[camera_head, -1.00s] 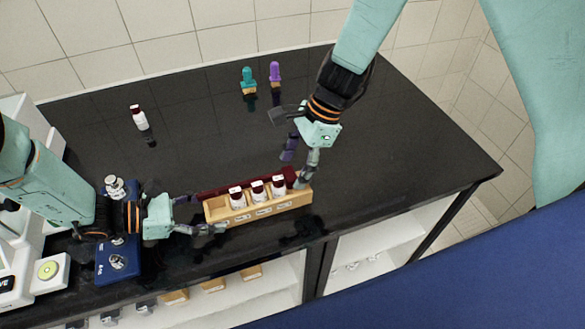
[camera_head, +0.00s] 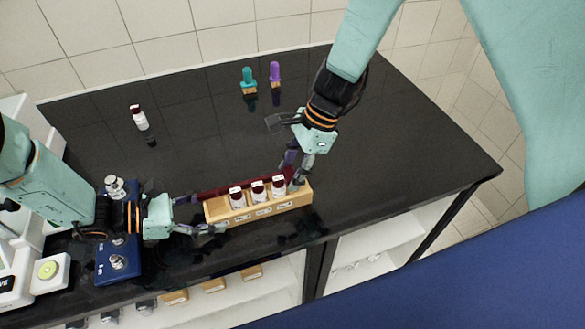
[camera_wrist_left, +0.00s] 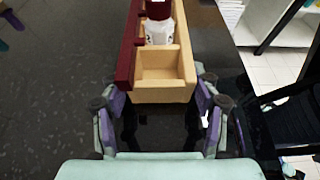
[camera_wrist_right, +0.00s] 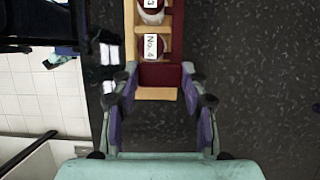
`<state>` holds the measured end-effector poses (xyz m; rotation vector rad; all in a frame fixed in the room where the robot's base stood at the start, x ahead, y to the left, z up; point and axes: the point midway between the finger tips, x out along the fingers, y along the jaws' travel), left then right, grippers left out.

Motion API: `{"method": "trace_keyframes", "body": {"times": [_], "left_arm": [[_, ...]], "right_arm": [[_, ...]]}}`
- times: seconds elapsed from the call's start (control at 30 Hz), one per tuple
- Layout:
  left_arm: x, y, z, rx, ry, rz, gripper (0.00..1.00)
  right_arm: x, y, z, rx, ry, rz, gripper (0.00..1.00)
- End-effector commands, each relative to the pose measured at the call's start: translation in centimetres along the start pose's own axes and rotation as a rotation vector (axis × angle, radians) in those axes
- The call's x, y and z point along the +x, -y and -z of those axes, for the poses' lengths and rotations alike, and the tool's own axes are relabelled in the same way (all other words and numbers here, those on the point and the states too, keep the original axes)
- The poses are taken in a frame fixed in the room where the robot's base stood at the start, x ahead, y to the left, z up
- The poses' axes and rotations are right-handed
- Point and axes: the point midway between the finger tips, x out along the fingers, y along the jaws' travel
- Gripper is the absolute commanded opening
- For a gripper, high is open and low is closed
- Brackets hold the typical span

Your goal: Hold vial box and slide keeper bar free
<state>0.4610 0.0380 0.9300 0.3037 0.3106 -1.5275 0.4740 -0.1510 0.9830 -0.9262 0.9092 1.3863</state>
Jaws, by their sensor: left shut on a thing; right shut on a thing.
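The vial box (camera_head: 262,211) is a pale wooden box near the counter's front edge, holding three white vials with dark red caps (camera_head: 257,188). The dark red keeper bar (camera_head: 225,187) lies along its back side; in the left wrist view the bar (camera_wrist_left: 127,45) runs down the box's left side. My left gripper (camera_head: 207,213) is shut on the left end of the vial box; the end compartment (camera_wrist_left: 162,64) there is empty. My right gripper (camera_head: 294,176) is shut at the right end, where the right wrist view shows the dark red bar end (camera_wrist_right: 161,75) between its fingers.
A capped vial (camera_head: 138,117) stands at the back left of the black counter (camera_head: 400,160). Teal (camera_head: 248,78) and purple (camera_head: 275,73) items stand at the back. A blue device (camera_head: 118,262) sits left of my left gripper. The counter's right side is clear.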

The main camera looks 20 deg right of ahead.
Motion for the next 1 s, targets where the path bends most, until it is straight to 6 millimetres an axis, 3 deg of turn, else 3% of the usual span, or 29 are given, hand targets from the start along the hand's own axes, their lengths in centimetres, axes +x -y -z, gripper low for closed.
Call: {"method": "trace_keyframes", "body": {"times": [0.3,1.0], "left_arm": [[0.0,0.0,-0.1,0.001,0.002,-0.001,0.15],[-0.1,-0.1,0.0,0.001,0.0,-0.002,0.15]], "right_arm": [[0.0,0.0,0.0,0.001,0.0,0.0,0.0],[-0.7,0.1,1.8,-0.001,-0.002,0.002,0.0]]}}
